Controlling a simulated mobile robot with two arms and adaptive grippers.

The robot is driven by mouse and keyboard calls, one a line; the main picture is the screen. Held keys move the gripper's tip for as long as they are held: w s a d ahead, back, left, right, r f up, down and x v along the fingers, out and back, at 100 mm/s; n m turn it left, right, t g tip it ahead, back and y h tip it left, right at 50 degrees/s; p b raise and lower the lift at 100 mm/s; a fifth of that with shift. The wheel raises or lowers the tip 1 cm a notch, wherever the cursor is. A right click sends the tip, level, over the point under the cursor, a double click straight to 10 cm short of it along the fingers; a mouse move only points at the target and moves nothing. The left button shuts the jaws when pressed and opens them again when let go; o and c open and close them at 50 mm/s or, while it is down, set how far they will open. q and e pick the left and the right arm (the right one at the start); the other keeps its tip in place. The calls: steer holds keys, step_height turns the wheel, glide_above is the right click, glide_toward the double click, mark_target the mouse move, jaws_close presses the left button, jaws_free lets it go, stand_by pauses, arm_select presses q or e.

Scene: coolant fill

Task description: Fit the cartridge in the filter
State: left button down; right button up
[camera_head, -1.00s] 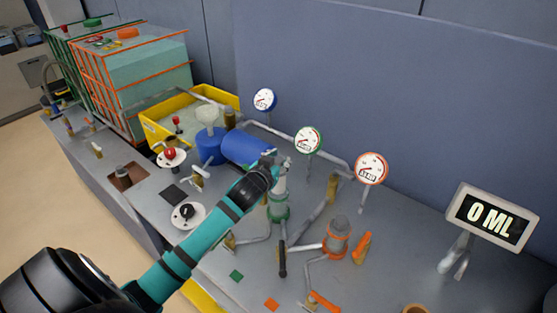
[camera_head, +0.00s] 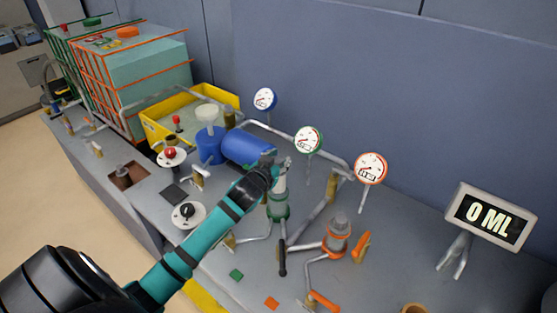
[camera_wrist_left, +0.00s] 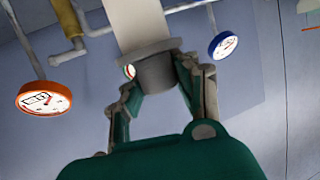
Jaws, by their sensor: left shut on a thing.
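My left gripper (camera_head: 279,166) is shut on the grey end cap of a white cartridge. In the left wrist view the gripper (camera_wrist_left: 160,75) has a finger on each side of the grey cap (camera_wrist_left: 157,71), and the white cartridge body (camera_wrist_left: 137,22) runs to the top edge. In the head view the cartridge (camera_head: 280,184) stands nearly upright below the fingers. Its lower end meets the green-banded filter housing (camera_head: 278,211); I cannot tell how deep it sits. My right gripper is not in view.
An orange-banded housing (camera_head: 337,238) stands to the right, near an orange handle (camera_head: 361,246). A blue tank (camera_head: 245,148) lies behind my left gripper. Gauges (camera_head: 308,140) rise along the back. A display (camera_head: 490,216) reads 0 ML. Pipes run close around the green housing.

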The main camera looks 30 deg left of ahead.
arm_select(q)
steer(key=shift+p, duration=0.5)
stand_by(0.5)
steer(key=shift+f+b, duration=0.55)
steer(key=shift+f, duration=0.2)
steer(key=shift+f+b, duration=1.15)
steer(key=shift+f, duration=0.7)
steer(key=shift+f+b, duration=1.4)
steer(key=shift+f, duration=0.8)
steer(key=c, duration=0.9)
jaws_free()
steer(key=v, duration=1.2)
